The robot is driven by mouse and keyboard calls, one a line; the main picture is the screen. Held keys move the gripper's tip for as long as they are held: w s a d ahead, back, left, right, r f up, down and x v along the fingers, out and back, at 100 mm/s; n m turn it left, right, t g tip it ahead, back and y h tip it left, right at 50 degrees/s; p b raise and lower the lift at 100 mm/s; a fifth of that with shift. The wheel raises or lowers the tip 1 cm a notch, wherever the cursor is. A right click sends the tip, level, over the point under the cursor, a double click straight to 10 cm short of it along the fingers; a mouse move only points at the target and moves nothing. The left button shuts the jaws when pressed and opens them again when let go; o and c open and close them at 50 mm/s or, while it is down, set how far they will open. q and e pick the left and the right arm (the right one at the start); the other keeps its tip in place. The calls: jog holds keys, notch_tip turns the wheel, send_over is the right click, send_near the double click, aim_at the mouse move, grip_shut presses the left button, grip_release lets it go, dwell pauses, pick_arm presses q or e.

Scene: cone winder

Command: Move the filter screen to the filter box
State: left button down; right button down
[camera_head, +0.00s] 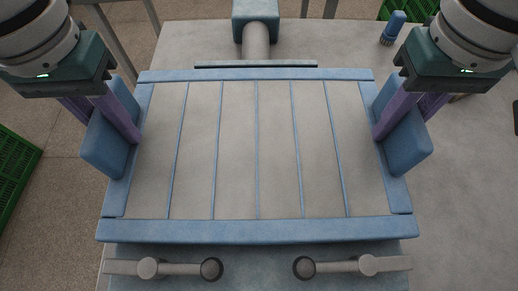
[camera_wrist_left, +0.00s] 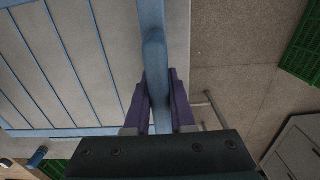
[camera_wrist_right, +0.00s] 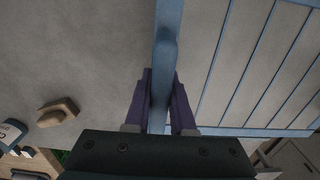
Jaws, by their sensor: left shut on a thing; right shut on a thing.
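The filter screen (camera_head: 235,150) is a grey panel with a blue frame and thin blue ribs, in the middle of the head view. A blue handle tab stands on each side of it. My left gripper (camera_head: 132,135) is shut on the left handle (camera_wrist_left: 154,60), its purple fingers on both sides of it. My right gripper (camera_head: 382,132) is shut on the right handle (camera_wrist_right: 165,60) in the same way. The screen also shows in the left wrist view (camera_wrist_left: 60,50) and the right wrist view (camera_wrist_right: 240,60). I cannot make out the filter box for sure.
A pipe with a teal block (camera_head: 256,20) stands behind the screen. Two grey levers with dark knobs (camera_head: 211,268) (camera_head: 304,267) lie in front. A small blue brush (camera_head: 393,27) stands at the back right. Green crates (camera_head: 15,165) are on the floor. A brown block (camera_wrist_right: 58,112) lies right of the screen.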

pick_arm(q)
jog(key=shift+f+b, duration=0.3)
jog(key=shift+f, duration=0.3)
pick_arm(e)
jog(key=shift+f, duration=0.6)
pick_arm(q)
jog(key=c, duration=1.2)
grip_release()
jog(key=shift+f, duration=0.15)
jog(key=shift+c, duration=0.2)
pick_arm(e)
jog(key=c, duration=1.2)
grip_release()
jog(key=shift+f, duration=0.15)
jog(key=shift+c, duration=0.2)
pick_arm(q)
jog(key=shift+o, duration=0.8)
pick_arm(e)
jog(key=shift+o, duration=0.8)
pick_arm(q)
jog(key=o, duration=0.3)
pick_arm(e)
jog(key=o, duration=0.3)
pick_arm(q)
jog(key=shift+r, duration=0.2)
